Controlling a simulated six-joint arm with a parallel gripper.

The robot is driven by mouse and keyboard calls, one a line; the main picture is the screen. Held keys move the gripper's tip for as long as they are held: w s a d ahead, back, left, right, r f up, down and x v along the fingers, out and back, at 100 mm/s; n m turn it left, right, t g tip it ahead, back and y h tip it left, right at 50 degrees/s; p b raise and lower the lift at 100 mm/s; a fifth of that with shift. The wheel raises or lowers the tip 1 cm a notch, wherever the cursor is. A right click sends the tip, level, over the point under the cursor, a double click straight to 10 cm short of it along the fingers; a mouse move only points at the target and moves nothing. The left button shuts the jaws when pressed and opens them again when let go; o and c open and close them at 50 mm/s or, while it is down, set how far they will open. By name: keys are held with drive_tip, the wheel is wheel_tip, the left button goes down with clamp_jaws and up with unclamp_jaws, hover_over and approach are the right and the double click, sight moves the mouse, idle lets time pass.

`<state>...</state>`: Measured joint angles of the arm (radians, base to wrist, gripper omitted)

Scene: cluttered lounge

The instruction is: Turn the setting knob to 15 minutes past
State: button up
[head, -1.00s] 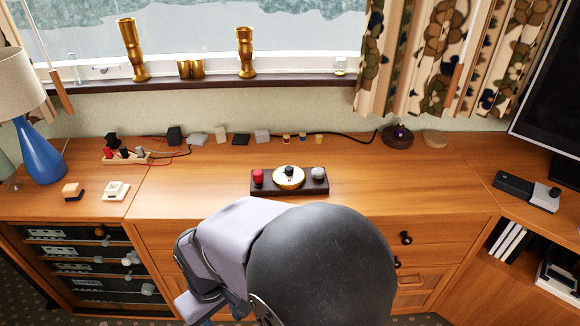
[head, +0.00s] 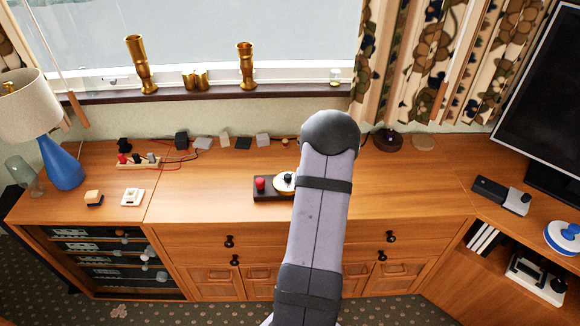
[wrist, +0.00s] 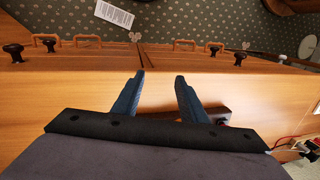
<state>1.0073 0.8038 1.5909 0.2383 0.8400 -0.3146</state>
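The control board (head: 269,195) is a dark brown base on the wooden cabinet top. It carries a red knob (head: 260,183) at its left and a pale, gold-rimmed dial (head: 281,189) with a black setting knob (head: 288,177) in the middle. My arm covers the board's right part and the dial's right edge; the dial's marks are too small to read. In the wrist view, my gripper (wrist: 160,76) has two blue-grey fingers spread apart with nothing between them. Part of the dark board (wrist: 213,113) shows behind the right finger. My gripper is hidden in the head view.
Plugs and adapters (head: 181,140) with cables line the back of the cabinet. A blue lamp (head: 62,160) stands at the left, near a small white switch box (head: 132,197). A monitor (head: 550,90) stands at the right.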

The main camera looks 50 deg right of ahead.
sight(288, 176)
drive_tip(key=w+d+r+n, duration=0.1)
drive_tip(key=w+d, duration=0.1)
drive_tip(key=w+d+r+n+t, duration=0.1)
drive_tip(key=w+d+r, duration=0.1)
drive_tip(key=w+d+r+n+h, duration=0.1)
drive_tip(key=w+d+r, duration=0.1)
drive_tip(key=shift+w+r+t, duration=0.1)
drive_tip(key=shift+w+t, duration=0.3)
drive_tip(key=w+r+n+t, duration=0.1)
drive_tip(key=w+r+n, duration=0.3)
drive_tip(key=n, duration=0.6)
drive_tip(key=shift+y, duration=0.3)
drive_tip(key=shift+p+x, duration=1.05)
drive_tip(key=shift+x, duration=2.15)
drive_tip(key=shift+s, duration=0.15)
drive_tip(key=shift+c, duration=0.3)
clamp_jaws()
